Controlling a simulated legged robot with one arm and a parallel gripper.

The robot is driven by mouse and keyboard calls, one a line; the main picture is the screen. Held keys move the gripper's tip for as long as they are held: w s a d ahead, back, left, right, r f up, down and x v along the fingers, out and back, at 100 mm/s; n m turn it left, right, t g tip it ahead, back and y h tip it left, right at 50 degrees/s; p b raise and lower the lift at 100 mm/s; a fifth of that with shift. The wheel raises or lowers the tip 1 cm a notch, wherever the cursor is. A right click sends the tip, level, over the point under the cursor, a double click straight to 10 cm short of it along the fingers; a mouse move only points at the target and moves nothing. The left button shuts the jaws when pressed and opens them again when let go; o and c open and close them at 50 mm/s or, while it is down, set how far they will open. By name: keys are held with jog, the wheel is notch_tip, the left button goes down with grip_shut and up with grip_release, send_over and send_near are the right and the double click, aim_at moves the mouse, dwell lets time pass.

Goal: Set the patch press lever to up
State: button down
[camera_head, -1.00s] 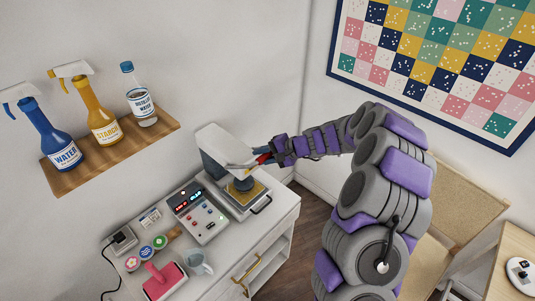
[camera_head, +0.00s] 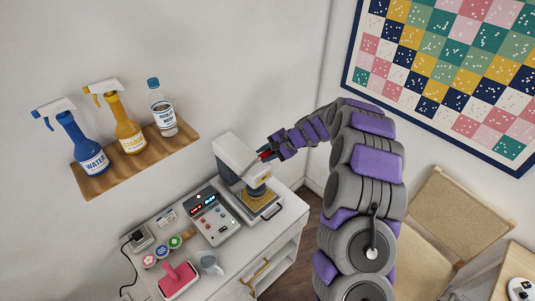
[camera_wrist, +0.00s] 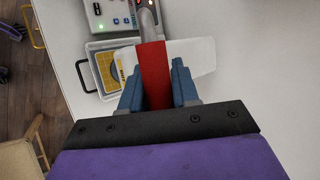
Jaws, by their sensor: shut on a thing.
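My gripper (camera_head: 266,154) is shut on this grip at the upper right side of the press head. The grey lever arm (camera_wrist: 147,20) runs from the grip. The fingers partly hide the lever in the head view.
A shelf (camera_head: 135,165) with several bottles hangs on the wall. A wooden chair (camera_head: 445,215) is at right.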

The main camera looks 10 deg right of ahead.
jog(key=c, duration=0.9)
grip_release()
jog(key=shift+f, duration=0.1)
jog(key=b+v, duration=0.1)
jog(key=v, duration=1.6)
jog(key=shift+d+b, duration=0.15)
jog(key=shift+b, duration=0.2)
jog(key=shift+s, duration=0.1)
